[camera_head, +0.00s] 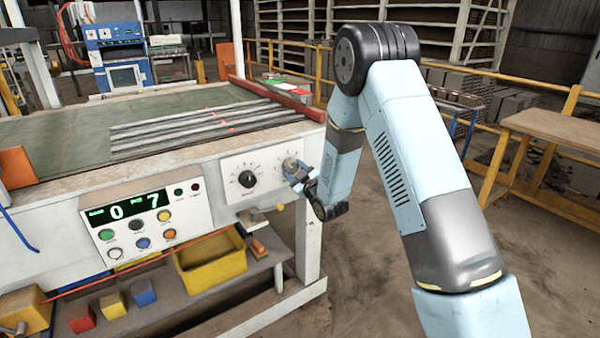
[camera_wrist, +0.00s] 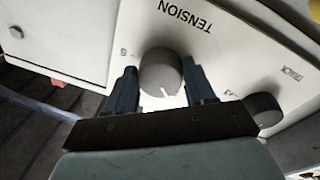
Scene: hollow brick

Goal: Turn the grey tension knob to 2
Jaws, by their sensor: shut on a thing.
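The grey tension knob (camera_head: 290,164) sits on a white panel at the right end of the machine front. In the wrist view the knob (camera_wrist: 158,76) lies between the two dark fingers of my gripper (camera_wrist: 161,84), under the printed word TENSION. My gripper (camera_head: 297,173) is shut on the knob, one finger on each side. A white pointer mark on the knob points toward the bottom of the wrist picture. The number it points at cannot be read, and my gripper hides part of the scale.
A black knob (camera_head: 247,178) is left of the grey one; in the wrist view it is at lower right (camera_wrist: 263,109). A control box (camera_head: 145,222) with a green display and several buttons is further left. A yellow bin (camera_head: 212,262) stands on the shelf below.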

